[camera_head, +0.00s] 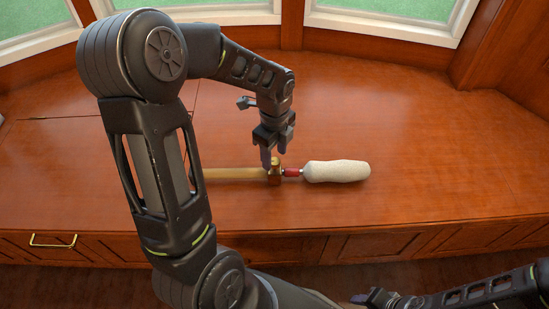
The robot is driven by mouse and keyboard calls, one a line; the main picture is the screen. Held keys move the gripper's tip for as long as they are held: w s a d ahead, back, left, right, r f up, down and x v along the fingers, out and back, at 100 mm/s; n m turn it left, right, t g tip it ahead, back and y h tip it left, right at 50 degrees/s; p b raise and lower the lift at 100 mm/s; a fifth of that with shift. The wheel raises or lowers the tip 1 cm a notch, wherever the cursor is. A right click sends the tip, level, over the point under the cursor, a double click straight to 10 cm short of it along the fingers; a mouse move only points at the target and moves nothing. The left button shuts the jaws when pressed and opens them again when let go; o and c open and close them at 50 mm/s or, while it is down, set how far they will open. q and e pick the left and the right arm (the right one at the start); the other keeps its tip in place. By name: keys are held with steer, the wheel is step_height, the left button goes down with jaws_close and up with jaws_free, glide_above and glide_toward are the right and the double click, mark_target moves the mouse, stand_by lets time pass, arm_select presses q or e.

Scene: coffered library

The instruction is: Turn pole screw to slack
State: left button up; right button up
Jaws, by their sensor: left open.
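A wooden pole (232,173) lies flat on the brown wooden seat top, its left part hidden behind my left arm. At its right end is a brass-coloured collar (274,176), then a short red piece (292,173) and a thick off-white rounded part (336,171). I cannot make out the screw clearly. My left gripper (272,160) points down at the collar with its fingers open; I cannot tell whether they touch it. My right gripper (376,299) is at the bottom edge, small and partly cut off, and its fingers are unclear.
The wooden seat top (440,150) is bare to the right and behind. Its front edge has panelled drawers below, one with a brass handle (53,241) at the left. Windows (390,20) and wood panelling close off the back.

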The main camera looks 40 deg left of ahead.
arm_select(q)
steer(key=shift+f, duration=0.8)
jaws_close()
